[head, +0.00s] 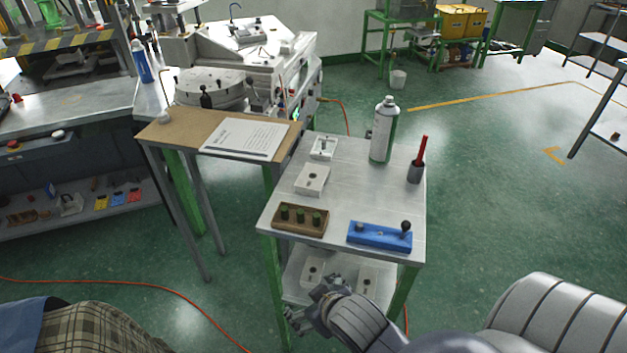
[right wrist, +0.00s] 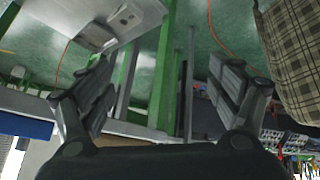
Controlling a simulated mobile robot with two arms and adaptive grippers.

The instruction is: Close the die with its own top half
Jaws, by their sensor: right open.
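A white die block (head: 323,148) with a dark recess in its top lies at the back left of the small metal-topped table. A second white block (head: 311,180) with small dark holes lies just in front of it, apart from it. Which one is the top half I cannot tell for certain. My right gripper (head: 312,307) is open and low in front of the table, near its lower shelf, away from both blocks. In the right wrist view my right gripper (right wrist: 162,80) has its fingers spread with nothing held between them. My left gripper is not in view.
The table (head: 345,208) also holds a brown box (head: 300,218) with green-topped pieces, a blue fixture (head: 380,236), a spray can (head: 383,130) and a red-handled tool (head: 424,150) in a cup. White blocks (head: 312,271) sit on its lower shelf. A paper-topped bench adjoins at left.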

